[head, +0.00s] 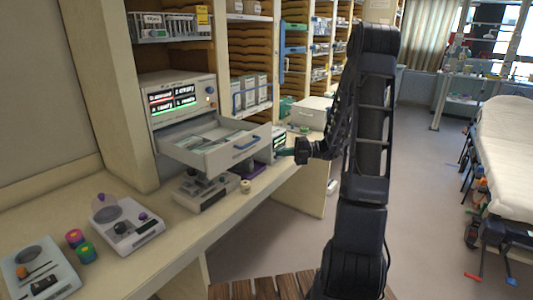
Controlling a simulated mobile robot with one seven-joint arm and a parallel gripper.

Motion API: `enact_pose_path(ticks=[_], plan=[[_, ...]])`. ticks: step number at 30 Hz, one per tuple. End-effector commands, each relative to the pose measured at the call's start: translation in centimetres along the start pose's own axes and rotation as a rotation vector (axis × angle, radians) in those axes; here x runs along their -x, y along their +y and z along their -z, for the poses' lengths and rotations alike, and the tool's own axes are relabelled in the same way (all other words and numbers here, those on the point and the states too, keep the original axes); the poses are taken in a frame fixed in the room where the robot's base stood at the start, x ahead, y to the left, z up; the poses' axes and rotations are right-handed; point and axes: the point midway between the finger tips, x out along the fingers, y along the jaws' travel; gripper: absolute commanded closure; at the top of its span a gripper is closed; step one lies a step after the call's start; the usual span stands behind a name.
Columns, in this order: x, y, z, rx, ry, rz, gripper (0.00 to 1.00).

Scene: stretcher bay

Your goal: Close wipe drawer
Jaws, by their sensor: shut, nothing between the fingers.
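My dark arm rises in front of the shelves and bends down to the gripper.
Below the drawer, a device (205,192) and a small roll (245,186) stand on the counter. Scales (126,224) and coloured jars (84,251) sit at the lower left. A stretcher (508,160) stands at the right, with open floor (425,190) before it.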

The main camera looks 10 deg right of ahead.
Motion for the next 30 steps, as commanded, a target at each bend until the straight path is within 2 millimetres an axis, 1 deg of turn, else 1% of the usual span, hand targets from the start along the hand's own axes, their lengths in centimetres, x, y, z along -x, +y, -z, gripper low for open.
enact_pose_path(ticks=[5,15,17,19,24,30], plan=[[-2.6,0.0,0.1,0.002,0.004,0.001,1.0],[-8.6,0.0,0.1,0.003,0.005,0.002,1.0],[-9.6,0.0,0.1,0.003,0.004,0.003,1.0],[-10.2,0.0,-0.8,0.004,0.003,0.002,1.0],[-11.6,0.0,-2.1,0.003,0.003,0.003,1.0],[-12.1,0.0,-2.7,0.003,0.002,0.002,1.0]])
